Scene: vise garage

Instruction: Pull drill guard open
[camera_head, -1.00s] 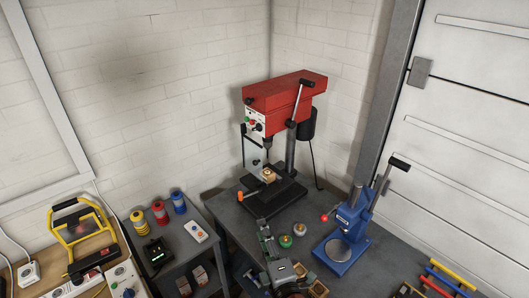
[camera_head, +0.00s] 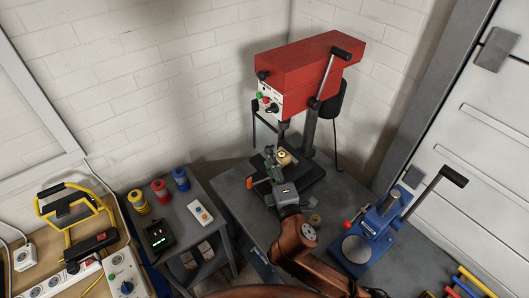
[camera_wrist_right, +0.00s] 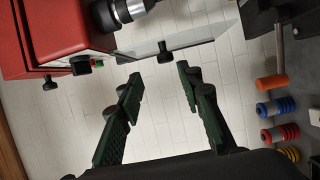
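The red drill press (camera_head: 305,68) stands on the grey bench in the corner. Its clear guard (camera_wrist_right: 190,41) hangs beside the chuck (camera_wrist_right: 125,10) in the right wrist view and carries a black knob (camera_wrist_right: 166,52). In the head view, the guard is hard to make out. My right gripper (camera_head: 270,156) is in front of the drill, low near the guard. In the wrist view, my right gripper (camera_wrist_right: 158,73) is open and empty, with the knob just beyond and between its fingertips, apart from them. My left gripper is out of view.
A blue press (camera_head: 375,232) with a long lever stands at the right. An orange handle (camera_wrist_right: 271,82) projects near the drill's table. A side table (camera_head: 178,222) holds several coloured spools. Yellow-framed equipment (camera_head: 68,205) sits at far left.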

